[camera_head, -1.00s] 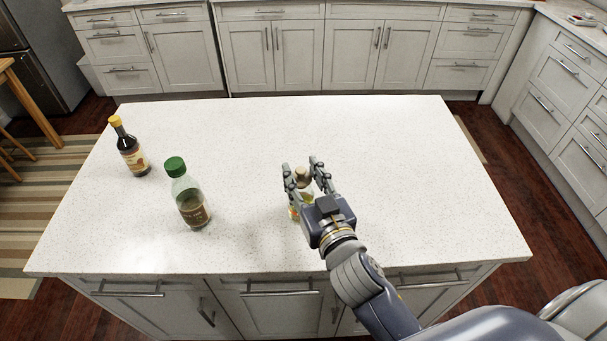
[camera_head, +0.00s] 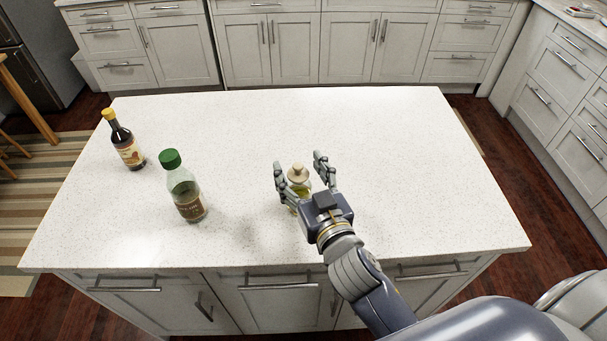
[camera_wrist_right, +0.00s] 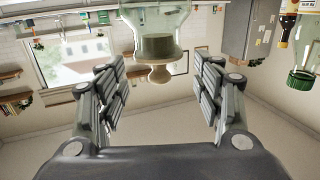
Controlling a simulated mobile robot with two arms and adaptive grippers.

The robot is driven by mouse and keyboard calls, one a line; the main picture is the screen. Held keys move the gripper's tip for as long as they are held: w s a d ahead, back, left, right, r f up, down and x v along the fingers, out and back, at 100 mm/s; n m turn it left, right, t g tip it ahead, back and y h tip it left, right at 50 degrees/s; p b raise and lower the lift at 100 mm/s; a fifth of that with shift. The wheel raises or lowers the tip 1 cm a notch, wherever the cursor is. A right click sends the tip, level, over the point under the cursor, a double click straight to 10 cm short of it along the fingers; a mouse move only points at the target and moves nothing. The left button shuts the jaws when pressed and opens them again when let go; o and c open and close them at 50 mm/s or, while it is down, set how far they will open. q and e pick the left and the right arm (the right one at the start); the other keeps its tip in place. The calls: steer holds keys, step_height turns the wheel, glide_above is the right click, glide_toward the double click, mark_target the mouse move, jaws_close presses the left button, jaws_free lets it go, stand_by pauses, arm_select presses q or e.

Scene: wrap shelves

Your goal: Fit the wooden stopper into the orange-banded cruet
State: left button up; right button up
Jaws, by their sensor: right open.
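The cruet (camera_head: 303,187) is clear glass with yellowish contents and stands upright on the white island top. The wooden stopper (camera_head: 298,172) sits upright at the cruet's mouth. In the right wrist view, which is upside down, the stopper (camera_wrist_right: 158,72) shows its pale knob, with its darker plug inside the glass neck (camera_wrist_right: 128,22). My right gripper (camera_head: 300,162) is open, with one finger on each side of the stopper and a gap to both. Its palm and wrist hide the lower cruet and the orange band. My left gripper is not in view.
A green-capped bottle (camera_head: 186,196) stands left of the cruet on the island top (camera_head: 420,190). A dark bottle with a yellow cap (camera_head: 124,143) stands farther left. The right and back of the top are clear.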

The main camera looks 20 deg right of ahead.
steer(key=shift+s, duration=0.5)
steer(key=s, duration=1.1)
steer(key=shift+d+r, duration=0.25)
steer(key=shift+r, duration=0.05)
